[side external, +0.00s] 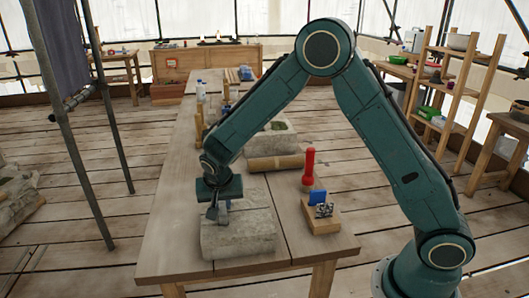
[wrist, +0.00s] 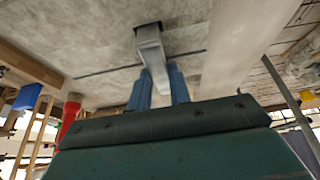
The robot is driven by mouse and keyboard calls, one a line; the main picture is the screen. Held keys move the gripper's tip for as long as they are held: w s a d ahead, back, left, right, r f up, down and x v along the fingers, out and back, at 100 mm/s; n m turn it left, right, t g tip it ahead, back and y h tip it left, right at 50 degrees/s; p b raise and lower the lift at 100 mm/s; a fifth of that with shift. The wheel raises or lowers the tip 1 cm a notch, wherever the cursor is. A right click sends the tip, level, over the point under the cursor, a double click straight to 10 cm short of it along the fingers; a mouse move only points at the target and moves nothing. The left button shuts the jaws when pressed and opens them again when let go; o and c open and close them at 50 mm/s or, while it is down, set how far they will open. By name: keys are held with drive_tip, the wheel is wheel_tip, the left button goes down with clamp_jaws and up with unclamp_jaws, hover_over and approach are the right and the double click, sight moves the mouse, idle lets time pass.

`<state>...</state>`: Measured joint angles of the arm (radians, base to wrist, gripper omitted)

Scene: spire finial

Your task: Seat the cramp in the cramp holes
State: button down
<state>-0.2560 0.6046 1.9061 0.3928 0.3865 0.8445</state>
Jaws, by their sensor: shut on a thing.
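The cramp (wrist: 151,50) is a grey metal bar with a bent end, seen in the wrist view between the two blue fingers of my gripper (wrist: 159,88). My gripper is shut on it. In the side view my gripper (side external: 217,207) points down at the left part of the top of the pale stone block (side external: 245,238). The stone (wrist: 95,45) fills the upper wrist view, with a dark line across it near the cramp. I cannot tell whether the cramp touches the stone.
A wooden block (side external: 322,227) with a blue piece and a small metal part stands right of the stone. A red torch-like object (side external: 309,168) stands behind it. A wooden roller (side external: 275,163) and another stone (side external: 272,141) lie farther back.

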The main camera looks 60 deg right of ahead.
drive_tip(key=shift+f, duration=0.1)
drive_tip(key=c, duration=1.3)
unclamp_jaws()
drive_tip(key=v, duration=1.2)
